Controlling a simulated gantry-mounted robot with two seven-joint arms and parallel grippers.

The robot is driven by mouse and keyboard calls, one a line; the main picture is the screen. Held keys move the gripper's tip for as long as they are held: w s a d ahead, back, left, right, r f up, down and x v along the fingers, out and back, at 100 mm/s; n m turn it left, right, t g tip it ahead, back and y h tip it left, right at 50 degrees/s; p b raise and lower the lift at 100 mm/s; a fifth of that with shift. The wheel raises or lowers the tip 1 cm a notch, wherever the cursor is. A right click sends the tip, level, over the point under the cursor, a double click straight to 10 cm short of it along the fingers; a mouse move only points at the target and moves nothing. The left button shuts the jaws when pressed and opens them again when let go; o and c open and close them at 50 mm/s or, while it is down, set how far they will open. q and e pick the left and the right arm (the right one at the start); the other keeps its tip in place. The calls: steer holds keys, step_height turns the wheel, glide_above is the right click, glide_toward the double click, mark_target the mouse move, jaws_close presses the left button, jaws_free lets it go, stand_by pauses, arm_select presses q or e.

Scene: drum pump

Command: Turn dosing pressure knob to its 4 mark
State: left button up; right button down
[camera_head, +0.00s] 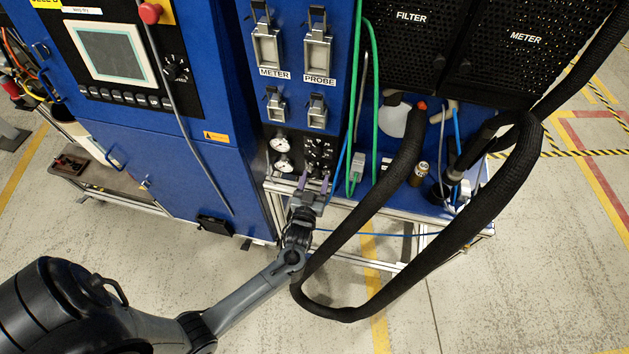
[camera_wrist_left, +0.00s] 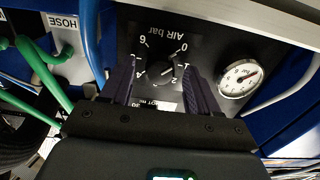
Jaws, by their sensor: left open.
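A black dial plate with white marks, reading "AIR bar" upside down, fills the middle of the left wrist view. Its small dark knob (camera_wrist_left: 157,69) sits in the centre of the number ring, which shows 0, 1, 2, 4 and 6. I cannot tell for sure where its pointer stands. In the head view the black knob panel (camera_head: 320,149) is right of two gauges. My left gripper (camera_head: 314,182) is open in front of and below this panel. In the wrist view its dark fingers (camera_wrist_left: 160,73) stand on either side of the knob, apparently without touching it. Lower dial lettering is partly hidden by the gripper.
A white round gauge (camera_wrist_left: 239,78) sits beside the dial. A thick black hose (camera_head: 345,240) loops close to the right of my left arm. Green hoses (camera_head: 357,110) and a blue tube hang nearby. A metal frame rail (camera_head: 283,187) runs below the panel.

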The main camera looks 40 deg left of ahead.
arm_select(q)
steer(key=c, duration=1)
steer(key=shift+c, duration=0.2)
